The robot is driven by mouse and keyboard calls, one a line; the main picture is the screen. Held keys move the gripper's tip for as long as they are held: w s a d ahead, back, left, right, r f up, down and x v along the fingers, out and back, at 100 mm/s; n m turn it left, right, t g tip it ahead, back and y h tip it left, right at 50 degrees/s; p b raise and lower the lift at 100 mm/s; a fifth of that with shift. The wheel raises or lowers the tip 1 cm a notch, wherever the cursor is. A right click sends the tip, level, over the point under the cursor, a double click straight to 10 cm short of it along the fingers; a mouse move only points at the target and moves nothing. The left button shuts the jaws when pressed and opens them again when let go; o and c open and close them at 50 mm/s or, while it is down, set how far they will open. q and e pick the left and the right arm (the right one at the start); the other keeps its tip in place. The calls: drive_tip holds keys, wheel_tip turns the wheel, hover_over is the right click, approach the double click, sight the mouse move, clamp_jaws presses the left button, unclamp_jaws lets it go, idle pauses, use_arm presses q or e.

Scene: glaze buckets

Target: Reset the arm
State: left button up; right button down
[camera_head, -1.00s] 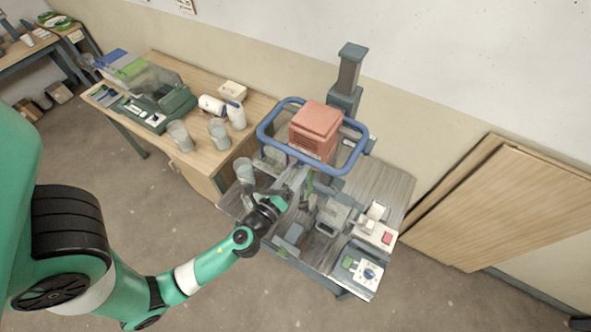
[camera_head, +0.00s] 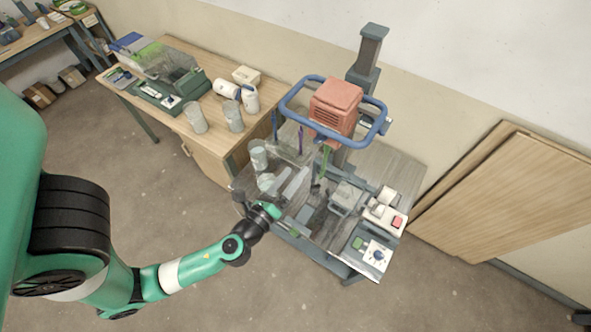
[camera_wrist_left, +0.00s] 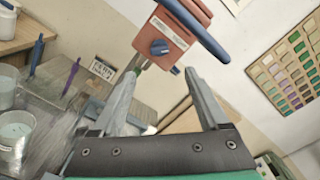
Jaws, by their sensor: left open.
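My left arm (camera_head: 190,268) reaches in from the left in the head view. My left gripper (camera_head: 291,186) is over the front part of the grey bench, in front of the mixer. In the left wrist view the two grey fingers (camera_wrist_left: 163,82) stand wide apart with nothing between them. The mixer's orange-red motor box (camera_head: 336,106) and its dark blue knob (camera_wrist_left: 159,47) show beyond the fingertips. My right gripper is in neither view.
A blue ring handle (camera_head: 291,97) surrounds the motor box on a grey column (camera_head: 369,57). Clear cups (camera_head: 258,154) stand at the bench's left. A red-button control box (camera_head: 385,215) is at right. A wooden table (camera_head: 217,146) stands at left.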

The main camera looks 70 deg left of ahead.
use_arm(q)
drive_tip(key=w+d+r+n+t+y+p, duration=0.1)
drive_tip(key=w+r+n+t, duration=0.3)
drive_tip(key=r, duration=0.7)
drive_tip(key=w+d+r+n+g+y+p, duration=0.1)
drive_tip(key=w+r+n, duration=0.3)
drive_tip(key=r, duration=0.7)
drive_tip(key=w+d+r+n+t+y+p, duration=0.1)
drive_tip(key=w+r+n+t, duration=0.1)
drive_tip(key=w+r, duration=0.65)
drive_tip(key=s+d+r+n+t+h, duration=0.1)
drive_tip(key=s+d+r+n+t, duration=0.15)
drive_tip(key=r, duration=0.45)
drive_tip(key=s+d+r+n+t+h+p, duration=0.1)
drive_tip(key=r+n, duration=0.2)
drive_tip(key=r, duration=0.5)
drive_tip(key=s+d+r+n+t, duration=0.1)
drive_tip(key=d+r+n, duration=0.15)
drive_tip(key=r, duration=0.45)
drive_tip(key=s+d+r+t+h, duration=0.1)
drive_tip(key=d+r+t+h, duration=0.1)
drive_tip(key=d+h, duration=0.2)
drive_tip(key=s+d+r+t+h, duration=0.1)
drive_tip(key=d+r+h, duration=0.2)
drive_tip(key=h, duration=0.7)
drive_tip(key=shift+s+d+n+t, duration=0.25)
drive_tip(key=shift+d+n+t, duration=0.15)
drive_tip(key=shift+d, duration=0.15)
